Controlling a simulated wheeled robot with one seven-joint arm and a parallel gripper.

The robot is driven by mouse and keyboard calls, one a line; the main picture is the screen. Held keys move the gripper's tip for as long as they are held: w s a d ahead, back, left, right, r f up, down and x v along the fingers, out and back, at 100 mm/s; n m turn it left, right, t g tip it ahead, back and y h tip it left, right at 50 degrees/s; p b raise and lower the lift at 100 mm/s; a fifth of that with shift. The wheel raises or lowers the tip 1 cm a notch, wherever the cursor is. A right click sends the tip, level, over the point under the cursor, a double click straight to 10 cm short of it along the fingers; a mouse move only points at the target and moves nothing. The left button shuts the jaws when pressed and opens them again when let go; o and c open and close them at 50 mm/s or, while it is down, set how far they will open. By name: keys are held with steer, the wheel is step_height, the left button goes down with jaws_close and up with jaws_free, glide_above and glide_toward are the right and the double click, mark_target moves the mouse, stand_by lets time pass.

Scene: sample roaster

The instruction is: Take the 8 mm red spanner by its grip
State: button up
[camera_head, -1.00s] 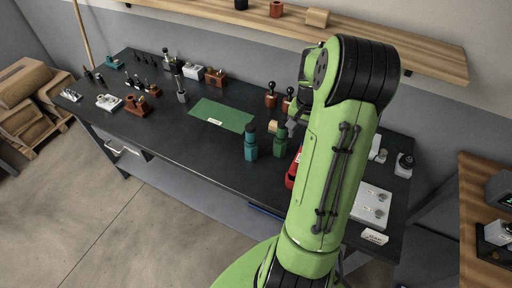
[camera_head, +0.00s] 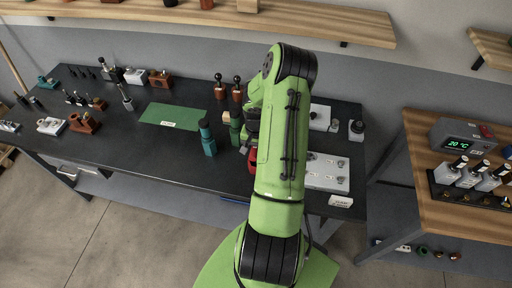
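No 8 mm red spanner can be made out for certain. A red object (camera_head: 252,161) shows beside my arm on the dark workbench (camera_head: 190,165), mostly hidden by the arm, and I cannot tell what it is. My green arm reaches over the right half of the bench and bends back down at its top. My gripper (camera_head: 246,147) is mostly hidden behind the arm, near the red object and a green bottle-like item (camera_head: 235,130). Its fingers cannot be seen clearly.
A teal bottle-like item (camera_head: 208,140) stands left of my arm, near a green mat (camera_head: 171,116). Two dark-knobbed tools (camera_head: 220,90) stand behind. A white plate (camera_head: 327,173) lies to the right. A wooden table (camera_head: 445,210) with a 20 °C display unit stands further right.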

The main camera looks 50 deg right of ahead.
jaws_close()
stand_by(0.3)
